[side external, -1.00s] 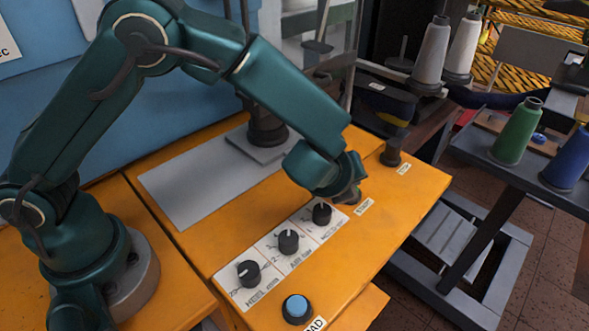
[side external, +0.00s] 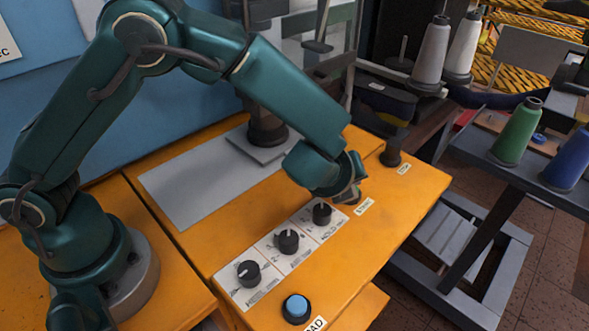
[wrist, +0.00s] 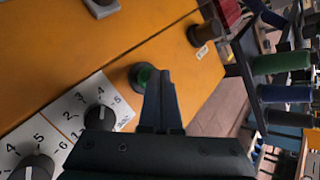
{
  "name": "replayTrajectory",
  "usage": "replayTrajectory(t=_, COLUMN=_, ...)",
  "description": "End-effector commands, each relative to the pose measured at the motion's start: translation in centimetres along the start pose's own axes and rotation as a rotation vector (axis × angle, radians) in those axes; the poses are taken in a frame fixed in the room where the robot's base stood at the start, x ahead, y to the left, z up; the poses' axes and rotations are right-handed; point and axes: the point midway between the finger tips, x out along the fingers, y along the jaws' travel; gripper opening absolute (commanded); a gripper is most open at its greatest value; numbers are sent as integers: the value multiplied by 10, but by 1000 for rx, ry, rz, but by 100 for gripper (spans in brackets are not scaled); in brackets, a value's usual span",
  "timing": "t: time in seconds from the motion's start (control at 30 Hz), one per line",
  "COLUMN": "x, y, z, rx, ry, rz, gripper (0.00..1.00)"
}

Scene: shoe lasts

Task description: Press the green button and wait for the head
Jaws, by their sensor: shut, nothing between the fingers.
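The green button (wrist: 144,75) sits in a dark round collar on the orange top in the wrist view. My gripper (wrist: 164,75) is shut and empty, with its fingertips close beside the button, overlapping the right part of its collar. Whether they touch it I cannot tell. In the side view my gripper (side external: 350,195) is low over the orange top, near a small white label (side external: 365,207), and the button's green face is not visible there. A dark cylindrical head (side external: 267,128) stands over a grey plate (side external: 190,185) at the back.
Several black knobs (side external: 288,241) on white scales line the panel beside my gripper. A blue button (side external: 296,308) is at the front. A dark round control (side external: 392,154) stands near the right edge. Thread cones (side external: 517,130) stand on a separate rack.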

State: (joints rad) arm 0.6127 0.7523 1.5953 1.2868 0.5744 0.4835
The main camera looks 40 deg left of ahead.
Motion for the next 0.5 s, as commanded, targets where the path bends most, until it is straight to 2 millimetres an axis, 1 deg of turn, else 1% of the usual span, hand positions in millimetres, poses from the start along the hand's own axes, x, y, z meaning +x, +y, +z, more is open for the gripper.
replayTrajectory(t=0.2, x=-7, y=-5, z=5, rx=0, ry=-1, rz=-1, gripper=0)
replayTrajectory(t=0.5, x=-8, y=-6, z=6, rx=0, ry=-1, rz=0, gripper=0)
